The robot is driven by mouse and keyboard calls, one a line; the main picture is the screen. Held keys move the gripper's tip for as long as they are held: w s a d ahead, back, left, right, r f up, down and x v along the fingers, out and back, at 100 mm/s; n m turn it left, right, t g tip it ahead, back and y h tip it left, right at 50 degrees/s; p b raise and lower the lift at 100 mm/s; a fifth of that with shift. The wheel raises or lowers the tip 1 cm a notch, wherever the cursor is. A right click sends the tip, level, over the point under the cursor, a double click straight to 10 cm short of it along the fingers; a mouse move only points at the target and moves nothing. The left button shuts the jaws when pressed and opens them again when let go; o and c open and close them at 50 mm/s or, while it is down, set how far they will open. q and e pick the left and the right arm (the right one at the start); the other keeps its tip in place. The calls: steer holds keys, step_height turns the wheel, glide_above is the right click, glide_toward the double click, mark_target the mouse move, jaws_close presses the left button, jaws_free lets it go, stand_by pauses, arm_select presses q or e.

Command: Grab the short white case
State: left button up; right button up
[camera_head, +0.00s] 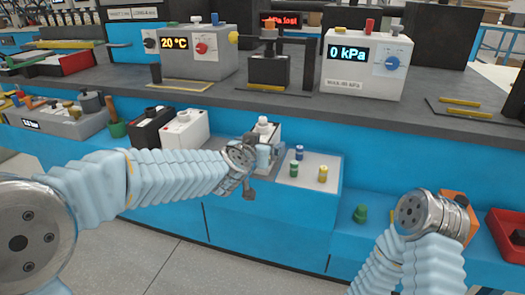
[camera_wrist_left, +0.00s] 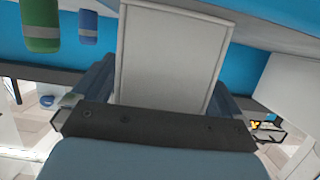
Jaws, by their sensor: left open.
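A short white case (camera_head: 268,130) with a white knob on top stands on the blue lower shelf, in front of the dark bench. My left gripper (camera_head: 262,158) is at its front, partly covering it. In the left wrist view a pale case face (camera_wrist_left: 170,50) fills the space between the two open fingers (camera_wrist_left: 165,85); contact cannot be told. A taller white case (camera_head: 185,130) stands further left beside a black one (camera_head: 150,127). My right wrist (camera_head: 412,213) is at the lower right; its fingers are hidden.
A pale tray (camera_head: 310,165) with small blue, green and yellow cylinders lies just right of the short case. An orange object (camera_head: 460,208) and a red bin (camera_head: 508,230) are at the right. A green knob (camera_head: 360,213) stands on the shelf. Instruments line the bench above.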

arm_select(q)
steer(key=shift+d, duration=0.1)
steer(key=shift+c, duration=0.5)
steer(key=c, duration=1.2)
steer(key=shift+o, duration=0.2)
steer(key=shift+r, duration=0.1)
